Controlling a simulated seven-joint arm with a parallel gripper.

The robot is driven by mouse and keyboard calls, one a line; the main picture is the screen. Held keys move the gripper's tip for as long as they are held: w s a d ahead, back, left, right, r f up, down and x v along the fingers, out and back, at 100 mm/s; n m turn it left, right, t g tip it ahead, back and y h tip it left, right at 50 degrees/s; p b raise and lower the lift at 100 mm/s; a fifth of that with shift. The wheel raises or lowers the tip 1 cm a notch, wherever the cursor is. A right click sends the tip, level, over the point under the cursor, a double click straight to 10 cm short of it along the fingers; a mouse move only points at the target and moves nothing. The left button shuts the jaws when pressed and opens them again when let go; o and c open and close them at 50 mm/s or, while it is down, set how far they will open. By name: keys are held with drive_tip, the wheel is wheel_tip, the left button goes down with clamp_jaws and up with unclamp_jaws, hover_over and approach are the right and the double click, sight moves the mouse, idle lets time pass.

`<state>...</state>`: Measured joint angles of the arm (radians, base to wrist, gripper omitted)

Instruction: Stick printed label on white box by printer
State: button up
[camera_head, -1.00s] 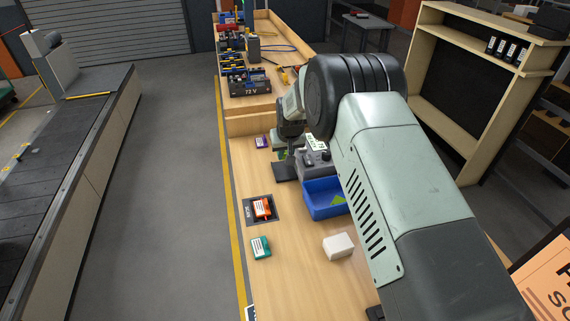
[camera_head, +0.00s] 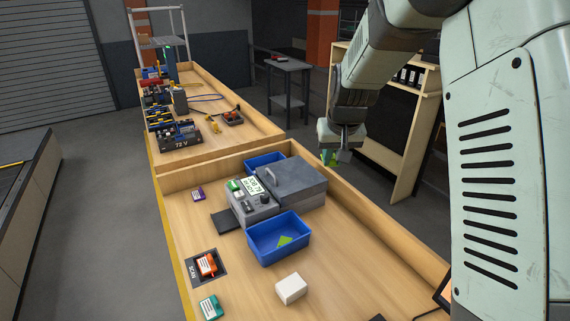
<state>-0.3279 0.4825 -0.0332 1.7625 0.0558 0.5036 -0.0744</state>
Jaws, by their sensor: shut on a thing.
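The white box (camera_head: 291,289) lies on the bench near the front, with its top bare in view. The printer (camera_head: 248,206) is a grey device with a display and buttons on the bench, behind and left of the box. My gripper (camera_head: 329,158) is up over the bench's far right edge, well apart from the printer and the box. It is shut on a small green thing, largely hidden by the fingers; I cannot tell whether it is the printed label.
A blue bin (camera_head: 279,247) with a green piece inside stands between printer and white box. A grey case (camera_head: 287,183) and another blue bin (camera_head: 265,162) are behind.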

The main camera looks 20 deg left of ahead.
drive_tip(key=s+d+r+m, duration=0.1)
drive_tip(key=s+d+r, duration=0.3)
drive_tip(key=d, duration=0.5)
drive_tip(key=n+g+y, duration=0.2)
drive_tip(key=n+g, duration=0.6)
drive_tip(key=n, duration=1.7)
hover_over(297, 280)
wheel_tip(297, 280, down, 22)
drive_tip(key=shift+w+d+f, duration=0.15)
drive_tip(key=shift+f, duration=0.95)
drive_tip(key=shift+w+d+f, duration=0.1)
drive_tip(key=shift+w+f, duration=0.05)
drive_tip(key=shift+f, duration=0.9)
drive_tip(key=shift+w+d+f, duration=0.15)
drive_tip(key=shift+f, duration=0.95)
drive_tip(key=shift+d+f, duration=0.1)
drive_tip(key=shift+f, duration=0.35)
drive_tip(key=o, duration=1.1)
